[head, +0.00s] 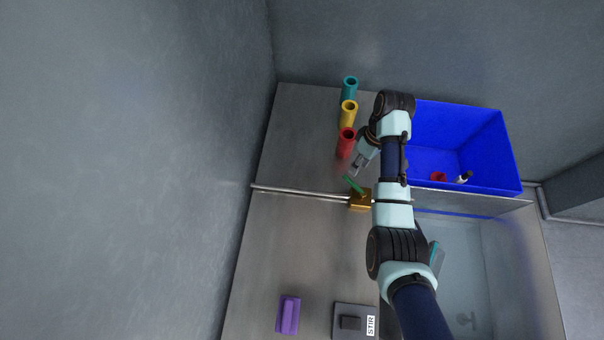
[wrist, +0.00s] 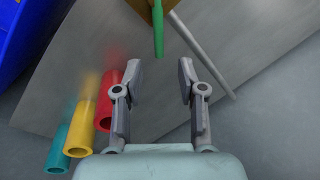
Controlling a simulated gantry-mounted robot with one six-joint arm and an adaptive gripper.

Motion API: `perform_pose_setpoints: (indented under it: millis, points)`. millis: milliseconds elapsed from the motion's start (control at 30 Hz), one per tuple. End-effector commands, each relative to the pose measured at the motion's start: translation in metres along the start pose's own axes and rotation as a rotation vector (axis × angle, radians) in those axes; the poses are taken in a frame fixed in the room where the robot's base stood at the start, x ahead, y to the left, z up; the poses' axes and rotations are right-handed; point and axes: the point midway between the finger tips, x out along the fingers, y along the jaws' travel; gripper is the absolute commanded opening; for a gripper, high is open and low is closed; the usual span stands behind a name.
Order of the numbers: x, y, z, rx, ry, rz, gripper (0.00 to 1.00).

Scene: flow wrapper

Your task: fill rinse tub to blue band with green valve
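The green valve handle (head: 353,185) sits on a brass valve body (head: 360,200) on the pipe, left of my arm. In the wrist view the green handle (wrist: 158,35) points down toward the gap between my fingers. My gripper (wrist: 160,75) is open and empty, with the handle just beyond its fingertips. In the head view my gripper (head: 357,165) is just above the handle, partly hidden by my arm. The rinse tub (head: 515,260) is at the lower right with clear water in it. A blue band (head: 455,213) shows along its back wall; my arm hides the tub's left side.
Teal (head: 349,88), yellow (head: 348,112) and red (head: 346,142) cylinders stand in a row near my gripper. A blue bin (head: 505,150) holds small items at right. A purple block (head: 288,313) and a STIR switch box (head: 352,322) are in front. Left counter is mostly clear.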

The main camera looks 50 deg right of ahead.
Motion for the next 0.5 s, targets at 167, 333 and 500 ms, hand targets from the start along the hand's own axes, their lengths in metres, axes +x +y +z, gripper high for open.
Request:
perform_pose_setpoints:
  millis: [167,333,500]
  points:
    - [0.004,0.001,0.002,0.000,-0.004,-0.005,0.40]
    - [0.032,0.000,0.002,0.000,-0.005,-0.006,0.40]
    - [0.063,0.000,0.002,0.001,-0.004,-0.005,0.40]
